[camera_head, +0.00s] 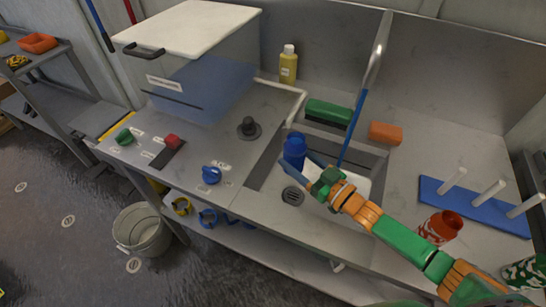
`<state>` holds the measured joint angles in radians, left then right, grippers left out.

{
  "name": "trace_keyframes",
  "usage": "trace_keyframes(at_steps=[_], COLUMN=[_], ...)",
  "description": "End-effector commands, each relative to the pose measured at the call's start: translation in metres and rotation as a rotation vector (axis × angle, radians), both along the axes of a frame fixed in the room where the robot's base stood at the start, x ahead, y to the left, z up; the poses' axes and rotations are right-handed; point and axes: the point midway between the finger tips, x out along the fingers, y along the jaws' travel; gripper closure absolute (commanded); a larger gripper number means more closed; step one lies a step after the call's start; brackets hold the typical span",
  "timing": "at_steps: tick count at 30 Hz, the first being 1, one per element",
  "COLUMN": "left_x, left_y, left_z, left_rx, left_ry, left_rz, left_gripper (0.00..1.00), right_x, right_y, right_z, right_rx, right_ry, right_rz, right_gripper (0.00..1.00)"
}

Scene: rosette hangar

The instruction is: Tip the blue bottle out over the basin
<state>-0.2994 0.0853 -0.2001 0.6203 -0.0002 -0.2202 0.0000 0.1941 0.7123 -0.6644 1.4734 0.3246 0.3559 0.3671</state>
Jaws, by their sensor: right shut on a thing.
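The blue bottle (294,152) is upright, or close to it, over the left part of the sunken metal basin (265,172). My right gripper (311,164) reaches in from the lower right and is shut on the bottle, with its fingers at the bottle's right side. The round drain (293,196) shows in the basin floor just below the bottle. Whether anything is inside the bottle cannot be seen. My left gripper is not in view.
A green brush (329,113), an orange sponge (384,133) and a yellow bottle (288,65) stand behind. A red cup (440,228) and a blue peg rack (470,205) are right. A lidded tank (195,80) stands left.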

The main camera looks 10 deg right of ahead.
Motion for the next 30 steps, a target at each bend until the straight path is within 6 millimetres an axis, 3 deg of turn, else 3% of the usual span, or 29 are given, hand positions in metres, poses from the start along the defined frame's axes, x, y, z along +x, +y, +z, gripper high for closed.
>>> trace_keyframes(at_steps=[5,16,21,25,30], left_x=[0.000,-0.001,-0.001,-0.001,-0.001], left_y=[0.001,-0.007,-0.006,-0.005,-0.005], left_z=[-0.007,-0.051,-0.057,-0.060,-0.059], left_rx=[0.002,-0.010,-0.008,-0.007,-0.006], left_ry=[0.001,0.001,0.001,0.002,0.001], left_rz=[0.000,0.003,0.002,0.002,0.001], left_gripper=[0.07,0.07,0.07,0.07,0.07], right_x=[0.000,0.005,0.005,0.004,0.004], right_y=[-0.008,-0.015,-0.014,-0.013,-0.012], right_z=[-0.001,0.004,0.015,0.019,0.021], right_rx=[-0.186,-1.170,-1.661,-1.872,-1.938], right_ry=[-0.120,-0.755,-1.069,-1.204,-1.247], right_rz=[0.006,0.011,0.010,0.012,0.013], right_gripper=[0.76,0.76,0.76,0.76,0.76])
